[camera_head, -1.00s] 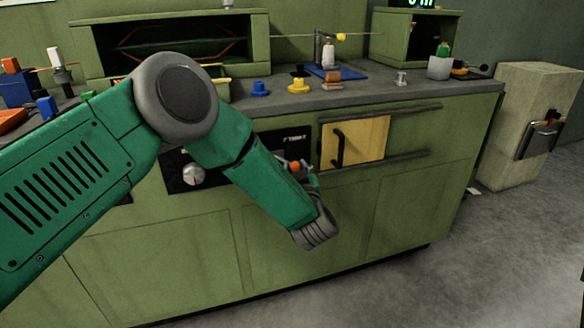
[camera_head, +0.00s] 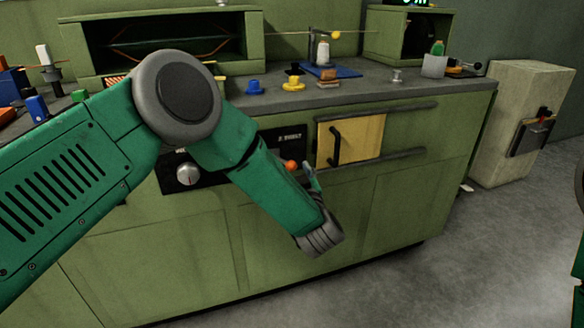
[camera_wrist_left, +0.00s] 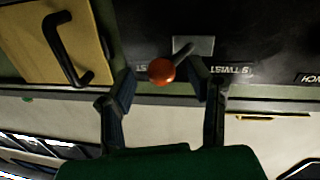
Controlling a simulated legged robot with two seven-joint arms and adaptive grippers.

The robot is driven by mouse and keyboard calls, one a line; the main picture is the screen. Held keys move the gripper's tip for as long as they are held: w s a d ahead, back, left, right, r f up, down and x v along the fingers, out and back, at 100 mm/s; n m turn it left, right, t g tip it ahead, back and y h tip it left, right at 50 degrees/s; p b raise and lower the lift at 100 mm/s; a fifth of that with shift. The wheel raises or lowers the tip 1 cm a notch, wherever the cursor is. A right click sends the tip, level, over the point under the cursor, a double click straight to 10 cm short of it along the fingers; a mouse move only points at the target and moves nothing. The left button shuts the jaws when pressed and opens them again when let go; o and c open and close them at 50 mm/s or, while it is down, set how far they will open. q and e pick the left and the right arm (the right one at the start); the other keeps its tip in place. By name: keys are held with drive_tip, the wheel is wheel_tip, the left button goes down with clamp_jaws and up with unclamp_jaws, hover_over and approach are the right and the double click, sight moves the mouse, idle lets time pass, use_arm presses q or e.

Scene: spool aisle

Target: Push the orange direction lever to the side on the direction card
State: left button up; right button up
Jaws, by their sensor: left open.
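The orange ball of the direction lever (camera_head: 291,165) shows at the front of the black panel, just beyond my left forearm. In the left wrist view the orange ball (camera_wrist_left: 161,71) sits on a short shaft from a grey plate (camera_wrist_left: 193,46). My left gripper (camera_wrist_left: 162,77) is open, with one finger on each side of the ball; whether either touches it I cannot tell. In the head view one finger of my left gripper (camera_head: 309,174) shows right of the ball; the other is hidden. The black panel (camera_head: 262,137) carries white lettering, partly covered. My right gripper is not in view.
A yellow door with a black handle (camera_head: 352,139) is right of the lever, between two grey rails. A round knob (camera_head: 189,174) is on the panel to the left. The grey bench top (camera_head: 350,88) above holds small objects. The floor (camera_head: 400,285) in front is clear.

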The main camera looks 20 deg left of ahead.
use_arm(q)
drive_tip(key=v, duration=0.9)
drive_tip(key=shift+d+f, duration=0.1)
drive_tip(key=shift+d, duration=0.05)
